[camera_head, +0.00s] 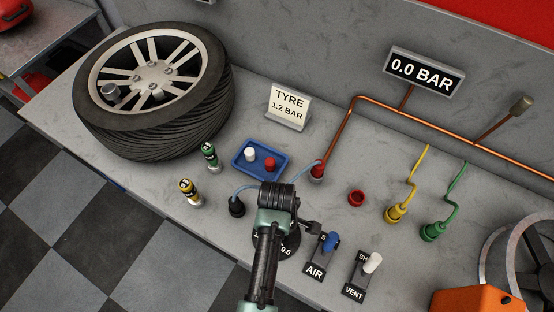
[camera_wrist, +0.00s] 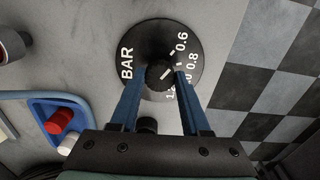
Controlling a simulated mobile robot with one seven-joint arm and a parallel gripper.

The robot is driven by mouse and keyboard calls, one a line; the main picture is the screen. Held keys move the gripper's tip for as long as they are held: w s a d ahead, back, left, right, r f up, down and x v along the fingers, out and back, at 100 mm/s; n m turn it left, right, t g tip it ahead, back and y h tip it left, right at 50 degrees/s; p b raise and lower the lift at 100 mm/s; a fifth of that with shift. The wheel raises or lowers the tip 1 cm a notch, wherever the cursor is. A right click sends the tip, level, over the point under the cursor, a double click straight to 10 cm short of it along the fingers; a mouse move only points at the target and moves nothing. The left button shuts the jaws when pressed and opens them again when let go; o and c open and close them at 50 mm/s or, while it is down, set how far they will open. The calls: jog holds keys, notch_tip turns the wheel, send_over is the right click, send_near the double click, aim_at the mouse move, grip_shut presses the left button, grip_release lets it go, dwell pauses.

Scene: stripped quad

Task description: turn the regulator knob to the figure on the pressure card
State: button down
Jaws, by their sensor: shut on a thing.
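The pressure card (camera_head: 288,106) stands on the bench and reads TYRE 1.2 BAR. The black regulator dial (camera_wrist: 145,45) shows BAR, 0.6 and 0.8, with higher figures partly covered by my right finger. The dark ribbed knob (camera_wrist: 160,75) sits at its middle. My gripper (camera_wrist: 163,76) is shut on the knob, one blue finger on each side. A white line on the knob points towards the 0.6 to 0.8 side; its exact figure is unclear. In the head view my arm covers the knob and most of the dial (camera_head: 288,250). The display (camera_head: 423,72) reads 0.0 BAR.
A blue-lever AIR switch (camera_head: 331,242) and a white-lever VENT switch (camera_head: 372,263) stand right of my gripper. A blue tray (camera_head: 240,163) holds a white and a red cap. A wheel (camera_head: 160,85) lies left. Yellow (camera_head: 397,213) and green (camera_head: 433,231) hose fittings stand right.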

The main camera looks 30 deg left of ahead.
jog(key=shift+r, duration=0.1)
jog(key=m+p, duration=0.3)
jog(key=m, duration=0.2)
jog(key=shift+m, duration=0.4)
jog(key=m+p, duration=0.2)
jog(key=m, duration=0.4)
jog(key=m+p, duration=0.1)
jog(key=m, duration=0.4)
jog(key=shift+a+m, duration=0.1)
jog(key=shift+m, duration=0.3)
jog(key=m+p, duration=0.1)
jog(key=m, duration=0.4)
jog(key=shift+m, duration=0.4)
jog(key=shift+c, duration=1.9)
grip_release()
